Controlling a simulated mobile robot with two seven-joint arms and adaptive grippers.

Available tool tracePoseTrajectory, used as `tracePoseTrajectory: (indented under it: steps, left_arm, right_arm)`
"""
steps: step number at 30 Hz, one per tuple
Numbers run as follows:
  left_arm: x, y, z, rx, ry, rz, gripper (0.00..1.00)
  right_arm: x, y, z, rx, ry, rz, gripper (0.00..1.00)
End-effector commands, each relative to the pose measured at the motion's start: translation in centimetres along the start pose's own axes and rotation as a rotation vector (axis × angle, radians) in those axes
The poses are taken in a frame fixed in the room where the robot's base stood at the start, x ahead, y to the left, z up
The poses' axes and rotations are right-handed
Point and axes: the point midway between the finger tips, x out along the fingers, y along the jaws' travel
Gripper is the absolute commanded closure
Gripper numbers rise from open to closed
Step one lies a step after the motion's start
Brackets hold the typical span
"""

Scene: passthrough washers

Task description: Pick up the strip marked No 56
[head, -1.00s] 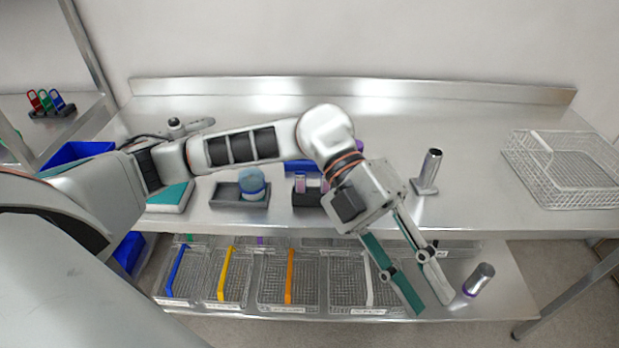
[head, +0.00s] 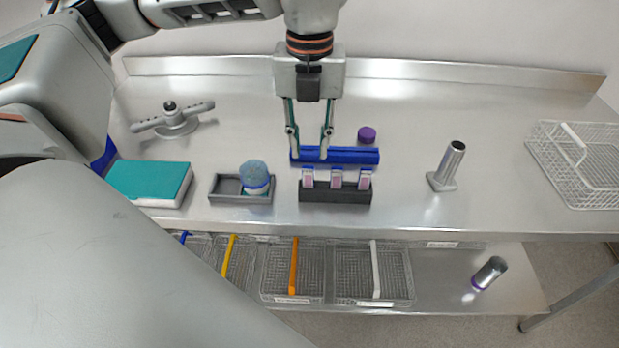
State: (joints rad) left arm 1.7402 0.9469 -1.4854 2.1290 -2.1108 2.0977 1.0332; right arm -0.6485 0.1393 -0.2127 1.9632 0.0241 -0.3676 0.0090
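Three small white-and-pink strips stand upright side by side in a black holder (head: 336,197) near the front edge of the steel table: a left strip (head: 308,178), a middle strip (head: 336,179) and a right strip (head: 365,180). Their markings are too small to read, so I cannot tell which is No 56. My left gripper (head: 310,157) points down with its two fingers apart and nothing between them. Its tips appear just behind the left and middle strips, in front of the left part of a blue rack (head: 355,157). My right gripper is not in view.
A purple cap (head: 367,134) sits behind the blue rack. A grey tray (head: 227,191) with a blue-topped jar (head: 256,176) stands left, a metal post (head: 446,166) right, a wire basket (head: 585,170) far right. The table between post and basket is clear.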

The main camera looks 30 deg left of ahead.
Motion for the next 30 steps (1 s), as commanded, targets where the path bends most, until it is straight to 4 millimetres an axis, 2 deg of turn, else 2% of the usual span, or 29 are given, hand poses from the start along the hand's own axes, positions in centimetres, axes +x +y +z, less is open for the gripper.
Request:
tracePoseTrajectory:
  steps: [12,15,23,25,30]
  left_arm:
    - [5.2,0.3,0.0,0.002,0.004,0.0,0.75]
    - [5.9,0.3,0.1,0.002,0.002,-0.001,0.75]
    - [6.1,0.3,0.1,0.002,0.001,-0.002,0.75]
    - [6.1,0.3,0.1,0.002,0.002,-0.002,0.92]
    - [6.1,0.3,0.1,0.002,0.002,-0.002,0.93]
  right_arm:
    - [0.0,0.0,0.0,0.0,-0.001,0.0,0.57]
    - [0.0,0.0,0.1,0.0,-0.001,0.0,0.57]
    - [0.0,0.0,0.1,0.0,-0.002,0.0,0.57]
    - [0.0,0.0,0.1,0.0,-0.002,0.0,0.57]
    - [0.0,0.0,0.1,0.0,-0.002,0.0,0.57]
